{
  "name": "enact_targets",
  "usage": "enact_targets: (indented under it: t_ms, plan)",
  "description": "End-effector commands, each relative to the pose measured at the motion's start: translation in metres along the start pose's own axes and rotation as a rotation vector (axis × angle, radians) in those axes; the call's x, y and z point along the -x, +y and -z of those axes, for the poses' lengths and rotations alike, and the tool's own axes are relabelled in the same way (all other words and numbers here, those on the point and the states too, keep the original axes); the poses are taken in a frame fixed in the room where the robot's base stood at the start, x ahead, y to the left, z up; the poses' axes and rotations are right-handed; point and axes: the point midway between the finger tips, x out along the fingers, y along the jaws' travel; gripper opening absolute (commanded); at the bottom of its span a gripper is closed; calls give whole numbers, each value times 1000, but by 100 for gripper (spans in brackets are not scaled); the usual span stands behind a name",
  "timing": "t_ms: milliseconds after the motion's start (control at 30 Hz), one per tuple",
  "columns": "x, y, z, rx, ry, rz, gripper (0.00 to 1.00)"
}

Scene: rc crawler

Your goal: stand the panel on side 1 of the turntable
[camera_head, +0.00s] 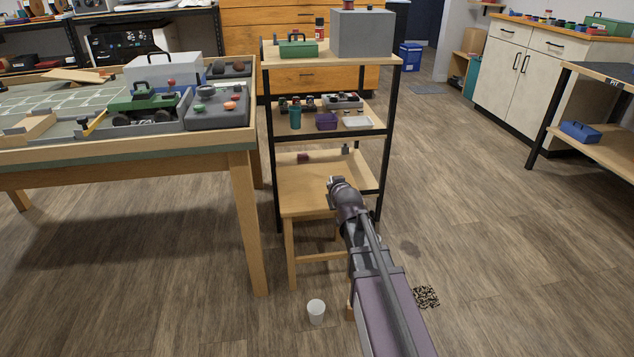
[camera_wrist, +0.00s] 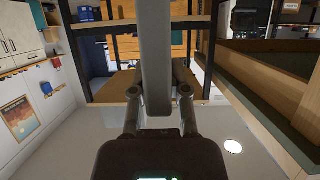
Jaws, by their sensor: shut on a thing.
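A grey panel (camera_wrist: 156,60) stands out from my gripper (camera_wrist: 158,96) in the wrist view, seen nearly edge-on as a narrow strip. The two fingers are shut on it, one on each side. In the head view my gripper (camera_head: 336,182) is at the far end of my arm, over or in front of the low wooden stool in front of the shelf rack. The panel cannot be made out clearly there. I cannot identify the turntable or its side 1 in either view.
The shelf rack (camera_head: 387,110) holds a grey box (camera_head: 361,35) and small parts. A white cup (camera_head: 316,311) is on the floor. Floor to the right is mostly clear.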

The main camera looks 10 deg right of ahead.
Motion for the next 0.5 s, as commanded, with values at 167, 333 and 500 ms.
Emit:
enact_targets:
  t_ms: [167,333,500]
  plan:
    - [-18,-2,5,-1,0,1,0]
    - [-46,-7,14,1,0,1,0]
    - [-77,-12,23,1,0,1,0]
